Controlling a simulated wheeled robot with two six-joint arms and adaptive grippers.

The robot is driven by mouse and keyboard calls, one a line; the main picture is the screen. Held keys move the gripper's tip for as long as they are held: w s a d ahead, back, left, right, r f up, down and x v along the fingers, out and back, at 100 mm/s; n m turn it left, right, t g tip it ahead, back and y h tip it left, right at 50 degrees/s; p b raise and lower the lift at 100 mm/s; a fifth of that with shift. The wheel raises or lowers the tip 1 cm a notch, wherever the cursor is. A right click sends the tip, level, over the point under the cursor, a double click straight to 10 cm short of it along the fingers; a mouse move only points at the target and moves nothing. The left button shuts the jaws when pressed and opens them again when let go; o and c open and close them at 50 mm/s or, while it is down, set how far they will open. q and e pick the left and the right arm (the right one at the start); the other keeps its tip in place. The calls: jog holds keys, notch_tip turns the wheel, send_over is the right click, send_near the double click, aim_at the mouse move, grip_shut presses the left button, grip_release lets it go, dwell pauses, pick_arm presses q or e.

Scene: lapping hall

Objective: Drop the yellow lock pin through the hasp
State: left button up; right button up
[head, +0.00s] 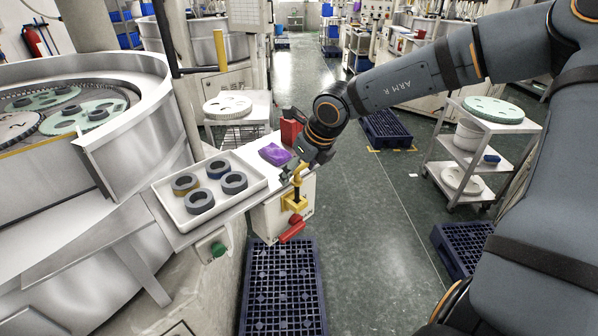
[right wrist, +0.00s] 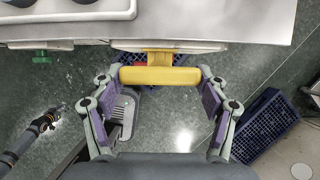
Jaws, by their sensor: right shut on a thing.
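My right gripper (head: 297,178) is shut on the yellow lock pin (head: 299,174), just above the yellow hasp (head: 294,203) on the front of a pale cabinet (head: 268,225). In the right wrist view the pin's yellow bar (right wrist: 160,76) spans the fingertips of the right gripper (right wrist: 160,83), and a yellow part of the hasp (right wrist: 158,57) shows behind it. The pin's lower end meets the hasp in the picture; I cannot tell whether it is in the hole. A red handle (head: 292,232) hangs below. What looks like my left gripper (right wrist: 54,113) is small at the left; its jaws are unclear.
A white tray (head: 232,207) with several dark rings stands on the bench left of the gripper. A purple cloth (head: 274,154) and a red block (head: 291,132) lie close behind. A blue pallet (head: 284,300) is on the floor below.

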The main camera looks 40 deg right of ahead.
dwell(0.7)
jog(key=shift+b, duration=0.35)
dwell(0.4)
jog(key=shift+b, duration=0.3)
notch_tip(320, 180, down, 6)
jog(key=b, duration=0.7)
dwell(2.0)
jog(key=o, duration=1.3)
jog(key=v, duration=0.7)
jog(key=shift+s+r, duration=0.1)
jog(key=shift+r, duration=0.1)
